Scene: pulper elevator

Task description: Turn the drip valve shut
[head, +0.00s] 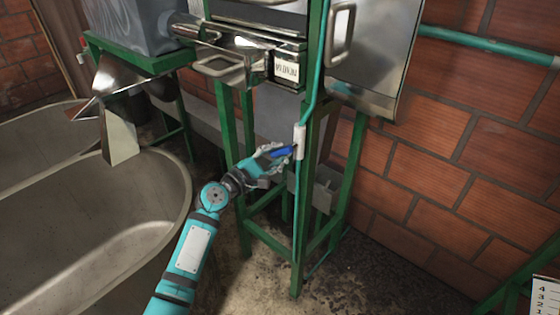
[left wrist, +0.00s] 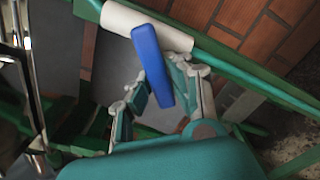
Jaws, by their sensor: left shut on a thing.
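The drip valve has a white body (head: 299,137) on a thin green pipe and a blue lever handle (head: 283,152). In the left wrist view the white body (left wrist: 150,24) lies across the top, and the blue handle (left wrist: 152,62) sticks out from it toward me. My left gripper (head: 274,155) reaches the valve from the left and is shut on the blue handle. In the left wrist view the gripper's fingers (left wrist: 158,92) lie on either side of the handle's lower part. The right gripper is not in view.
A green metal frame (head: 248,140) stands around the valve, with a grey box (head: 326,187) low inside it. A metal machine with handles (head: 225,68) sits above. Large concrete tubs (head: 180,190) stand at left, and a brick wall (head: 430,150) is at right.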

